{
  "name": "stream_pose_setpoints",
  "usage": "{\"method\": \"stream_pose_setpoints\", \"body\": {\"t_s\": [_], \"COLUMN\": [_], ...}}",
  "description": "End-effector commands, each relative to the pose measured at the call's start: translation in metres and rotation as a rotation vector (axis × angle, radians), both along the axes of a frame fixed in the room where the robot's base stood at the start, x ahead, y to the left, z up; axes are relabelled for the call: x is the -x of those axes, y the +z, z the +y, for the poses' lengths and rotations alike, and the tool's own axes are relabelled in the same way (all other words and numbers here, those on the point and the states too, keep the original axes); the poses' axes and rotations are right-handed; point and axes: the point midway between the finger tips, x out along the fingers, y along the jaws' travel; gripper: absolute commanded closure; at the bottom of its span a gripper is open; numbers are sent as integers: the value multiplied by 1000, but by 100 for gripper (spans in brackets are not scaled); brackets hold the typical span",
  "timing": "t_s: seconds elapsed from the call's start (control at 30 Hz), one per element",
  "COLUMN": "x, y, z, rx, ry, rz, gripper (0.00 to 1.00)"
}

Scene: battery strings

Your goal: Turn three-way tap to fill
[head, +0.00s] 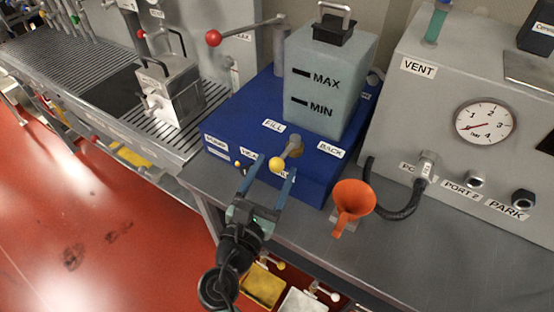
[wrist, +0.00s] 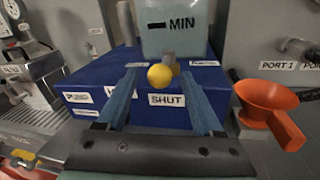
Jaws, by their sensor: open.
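The three-way tap is a grey lever with a yellow knob (head: 277,164) on top of the blue box (head: 240,110). Labels FILL (head: 273,126) and BACK (head: 330,150) sit behind it, and SHUT (wrist: 167,100) is on the front face. The lever points toward the front, on the SHUT side. My gripper (head: 270,185) is open, its two blue fingers reaching toward the knob from the front. In the wrist view the knob (wrist: 160,76) lies between and just beyond the fingertips; I see no contact.
A translucent tank (head: 328,80) marked MAX and MIN stands on the box behind the tap. An orange funnel (head: 353,198) is close to the right. A grey panel with a gauge (head: 485,121) stands further right. A red-knobbed lever (head: 213,38) reaches out at the back left.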

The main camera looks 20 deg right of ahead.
Motion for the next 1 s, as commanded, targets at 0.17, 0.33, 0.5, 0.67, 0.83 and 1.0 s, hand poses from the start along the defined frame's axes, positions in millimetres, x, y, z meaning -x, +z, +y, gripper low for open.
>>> {"method": "stream_pose_setpoints", "body": {"t_s": [0.17,0.33,0.5,0.67,0.83,1.0], "x": [-15,-19,-19,-19,-19,-19], "y": [1,0,0,0,0,0], "z": [-13,-16,-16,-16,-16,-16], "rx": [1,-1,0,0,0,0], "ry": [0,0,0,0,1,1], "rz": [-1,1,0,0,0,0], "gripper": [32,32,32,55,86,100]}}
